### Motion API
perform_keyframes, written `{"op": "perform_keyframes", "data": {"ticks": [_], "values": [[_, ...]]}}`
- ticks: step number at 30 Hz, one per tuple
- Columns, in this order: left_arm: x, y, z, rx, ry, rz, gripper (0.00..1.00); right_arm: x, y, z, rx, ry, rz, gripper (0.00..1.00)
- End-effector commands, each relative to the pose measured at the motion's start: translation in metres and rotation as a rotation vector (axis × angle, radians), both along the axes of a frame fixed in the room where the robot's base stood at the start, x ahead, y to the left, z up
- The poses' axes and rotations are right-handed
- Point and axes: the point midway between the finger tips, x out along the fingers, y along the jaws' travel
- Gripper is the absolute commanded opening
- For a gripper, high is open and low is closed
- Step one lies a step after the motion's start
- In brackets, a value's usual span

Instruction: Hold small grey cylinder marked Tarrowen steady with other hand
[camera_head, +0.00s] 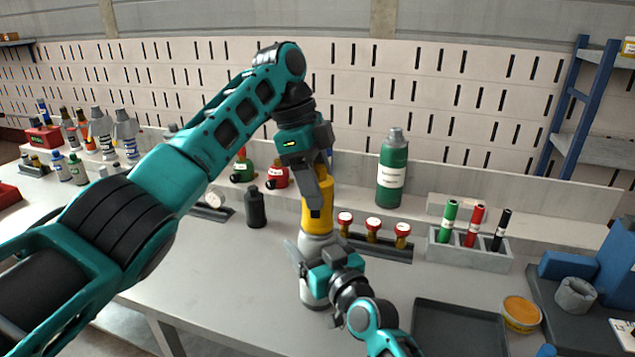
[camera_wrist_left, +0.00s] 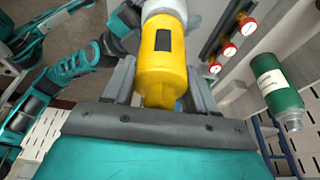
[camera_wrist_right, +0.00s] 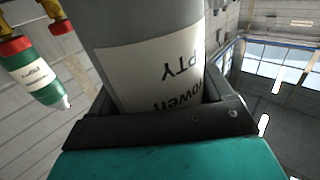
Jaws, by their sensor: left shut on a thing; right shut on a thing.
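The small grey cylinder (camera_head: 313,243) stands upright on the table with a yellow cap (camera_head: 322,222) over its top. My left gripper (camera_head: 319,192) comes from above and is shut on the yellow cap, which also shows between its fingers in the left wrist view (camera_wrist_left: 160,75). My right gripper (camera_head: 315,262) is shut around the cylinder's grey body, below the cap. In the right wrist view the grey body (camera_wrist_right: 140,30) fills the jaws. Its white label shows upside down, with only parts such as "owen" and "PTY" readable. The rest is hidden.
A rack of red-topped yellow valves (camera_head: 372,230) stands close to the right of the cylinder, with a green cylinder (camera_head: 392,170) behind. A dark bottle (camera_head: 255,207) stands to the left. A marker holder (camera_head: 468,253), dark tray (camera_head: 460,325) and yellow tin (camera_head: 521,314) are further right.

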Motion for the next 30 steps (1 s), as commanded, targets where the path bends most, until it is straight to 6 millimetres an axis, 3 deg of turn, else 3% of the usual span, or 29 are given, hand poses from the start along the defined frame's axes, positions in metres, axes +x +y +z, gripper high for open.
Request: {"op": "perform_keyframes", "data": {"ticks": [15, 30], "values": [[-0.0004, -0.0002, 0.0004, -0.001, -0.001, 0.486, 0.14, 0.0000, 0.0000, -0.0005, 0.000, 0.001, 0.000, 0.44], [-0.0005, -0.0003, 0.0001, -0.001, 0.000, 0.610, 0.14, 0.0000, 0.0000, -0.0006, 0.000, 0.001, 0.000, 0.44]]}}
